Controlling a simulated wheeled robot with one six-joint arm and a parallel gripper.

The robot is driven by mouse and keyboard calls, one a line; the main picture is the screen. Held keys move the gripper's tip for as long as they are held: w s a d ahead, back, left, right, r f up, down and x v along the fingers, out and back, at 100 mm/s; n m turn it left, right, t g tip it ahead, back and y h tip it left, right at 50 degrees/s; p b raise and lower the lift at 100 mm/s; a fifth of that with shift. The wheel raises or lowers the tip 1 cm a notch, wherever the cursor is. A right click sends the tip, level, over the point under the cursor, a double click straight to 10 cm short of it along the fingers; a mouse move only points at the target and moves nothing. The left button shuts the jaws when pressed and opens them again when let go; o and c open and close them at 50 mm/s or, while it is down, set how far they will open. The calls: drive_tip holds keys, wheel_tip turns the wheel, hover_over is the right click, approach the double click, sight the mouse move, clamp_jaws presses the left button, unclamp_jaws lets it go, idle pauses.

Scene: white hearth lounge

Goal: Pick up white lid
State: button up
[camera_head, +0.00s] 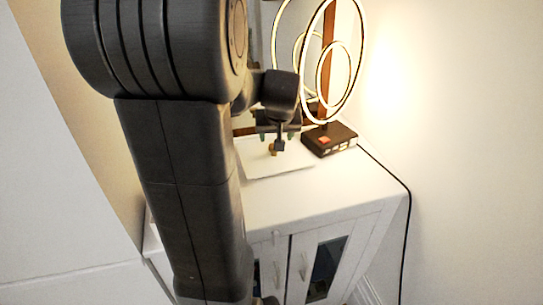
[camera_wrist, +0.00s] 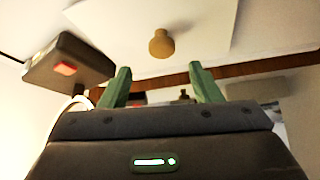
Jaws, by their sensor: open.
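The white lid (camera_head: 290,171) is a thin flat square lying on the white cabinet top, with a small tan knob (camera_head: 273,149) near its middle. In the wrist view the lid (camera_wrist: 205,20) fills the top centre and its rounded knob (camera_wrist: 161,44) shows between and beyond my fingertips. My gripper (camera_head: 277,133) is over the lid in the head view, with part of the wrist in front of it. In the wrist view my gripper (camera_wrist: 160,70) has its two green fingers spread apart with nothing between them. The fingers appear apart from the knob.
The white cabinet (camera_head: 265,208) has doors with handles in front. A lamp with glowing rings (camera_head: 334,60) stands on a dark base (camera_head: 338,143) bearing a red patch, close to the lid's right. A black cable (camera_head: 407,220) hangs down the cabinet's right side. The front of the top is clear.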

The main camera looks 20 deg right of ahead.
sight(258, 160)
drive_tip(key=shift+s+b+x, duration=0.2)
drive_tip(key=shift+b+x, duration=0.1)
drive_tip(key=shift+x, duration=3.05)
drive_tip(key=shift+a+f, duration=0.15)
drive_tip(key=shift+a, duration=0.05)
drive_tip(key=shift+c, duration=0.5)
drive_tip(key=c, duration=1)
